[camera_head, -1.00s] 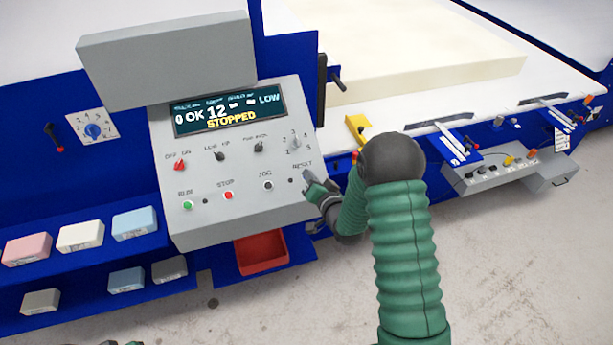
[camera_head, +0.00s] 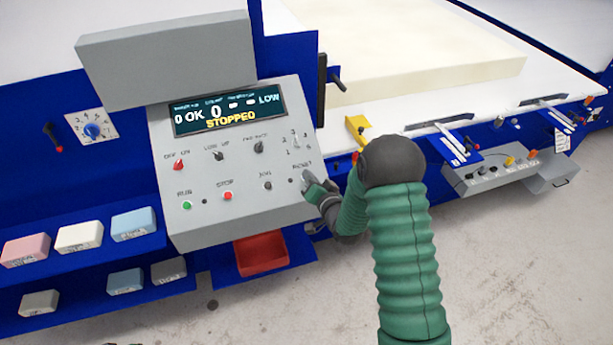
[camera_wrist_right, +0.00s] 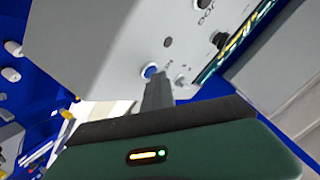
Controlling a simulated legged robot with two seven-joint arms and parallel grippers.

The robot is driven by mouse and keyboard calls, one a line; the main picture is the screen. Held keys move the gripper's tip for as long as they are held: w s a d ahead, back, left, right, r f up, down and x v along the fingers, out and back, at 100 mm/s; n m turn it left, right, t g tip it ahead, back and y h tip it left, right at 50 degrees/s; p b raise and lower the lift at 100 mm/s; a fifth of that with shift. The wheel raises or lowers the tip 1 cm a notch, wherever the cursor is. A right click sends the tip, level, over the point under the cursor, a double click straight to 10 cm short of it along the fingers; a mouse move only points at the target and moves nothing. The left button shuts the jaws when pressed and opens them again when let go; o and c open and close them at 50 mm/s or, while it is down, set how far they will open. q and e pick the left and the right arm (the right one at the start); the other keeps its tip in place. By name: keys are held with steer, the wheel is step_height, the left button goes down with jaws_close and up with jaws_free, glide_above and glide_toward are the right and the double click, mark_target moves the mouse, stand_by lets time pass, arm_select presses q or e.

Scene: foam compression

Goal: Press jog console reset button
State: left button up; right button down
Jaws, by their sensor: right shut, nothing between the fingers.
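The grey jog console (camera_head: 235,190) has a dark display (camera_head: 229,110) reading "0 OK 0", "LOW" and "STOPPED". Its panel carries a green RUN button (camera_head: 187,205), a red STOP button (camera_head: 228,196), a JOG button (camera_head: 267,185) and a RESET label at the right edge. My right gripper (camera_head: 308,178) is shut and empty, its tip at the RESET spot and covering the button in the head view. In the right wrist view the fingertips (camera_wrist_right: 158,85) are at a blue button in a pale ring (camera_wrist_right: 150,71); contact is hard to tell. My left gripper is not clearly in view.
A red tray (camera_head: 262,254) sits below the console. Coloured foam blocks (camera_head: 80,236) lie on blue shelves at left. A second grey control box (camera_head: 500,172) is at right. A large cream foam slab (camera_head: 420,65) lies on the white bed behind.

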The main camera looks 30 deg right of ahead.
steer(key=shift+s+a+r+p, duration=0.1)
steer(key=shift+s+r+p, duration=0.35)
steer(key=shift+r, duration=0.25)
steer(key=shift+s+a+r+p, duration=0.1)
steer(key=shift+s+r+p, duration=0.1)
steer(key=shift+r+p, duration=0.25)
steer(key=shift+s+r+p, duration=0.15)
steer(key=shift+r+p, duration=0.15)
steer(key=shift+r, duration=0.15)
steer(key=shift+s+a+r+p, duration=0.15)
steer(key=shift+s+r+p, duration=0.3)
steer(key=shift+r, duration=0.2)
steer(key=shift+s+a+r+p, duration=0.1)
steer(key=shift+s+r+p, duration=0.3)
steer(key=shift+r, duration=0.2)
